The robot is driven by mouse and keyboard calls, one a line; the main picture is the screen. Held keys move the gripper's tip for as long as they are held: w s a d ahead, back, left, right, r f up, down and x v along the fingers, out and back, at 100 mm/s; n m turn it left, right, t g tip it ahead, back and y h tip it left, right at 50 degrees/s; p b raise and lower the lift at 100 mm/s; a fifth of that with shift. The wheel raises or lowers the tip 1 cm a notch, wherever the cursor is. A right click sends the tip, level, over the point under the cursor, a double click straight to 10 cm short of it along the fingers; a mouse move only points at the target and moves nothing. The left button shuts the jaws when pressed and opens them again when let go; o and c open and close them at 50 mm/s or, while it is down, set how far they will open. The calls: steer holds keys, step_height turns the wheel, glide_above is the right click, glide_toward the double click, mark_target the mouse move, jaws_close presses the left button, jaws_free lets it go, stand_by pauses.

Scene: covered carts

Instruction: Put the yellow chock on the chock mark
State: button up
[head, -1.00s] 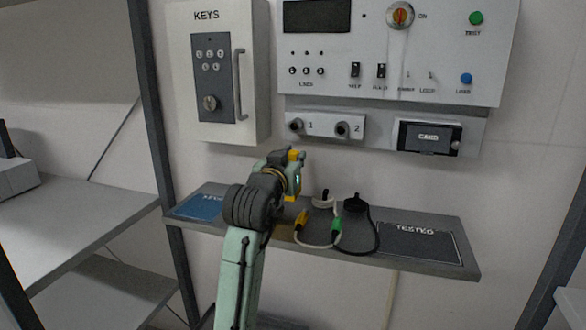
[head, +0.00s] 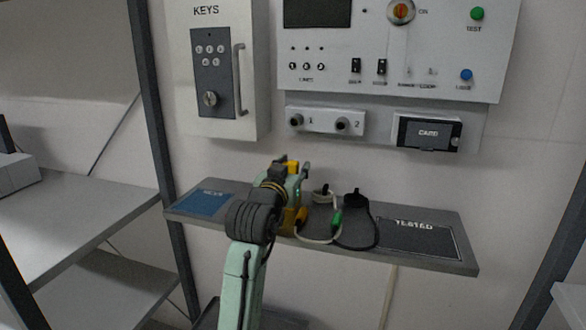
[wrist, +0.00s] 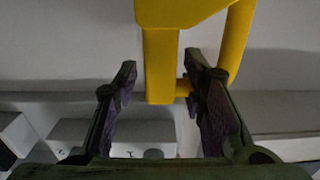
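The yellow chock (wrist: 160,65) shows large at the top of the wrist view, with a straight bar and a looped handle. My gripper (wrist: 160,76) is open, with one finger on each side of the bar. The right finger is close to the bar, between it and the loop; a gap shows at the left finger. Whether either touches is unclear. In the head view my gripper (head: 297,176) is low over the shelf, and a yellow patch (head: 289,217) shows beside my arm, mostly hidden. I cannot make out a chock mark in either view.
The grey shelf (head: 400,258) holds a blue mat (head: 203,202) at left and a dark TESTED mat (head: 415,240) at right. A cable with a green plug (head: 337,222) and a black plug (head: 355,200) lie close right of my gripper. The key box (head: 230,70) and control panel are behind.

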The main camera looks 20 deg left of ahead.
steer(key=shift+r, duration=0.25)
steer(key=s+b, duration=0.3)
steer(key=s, duration=0.9)
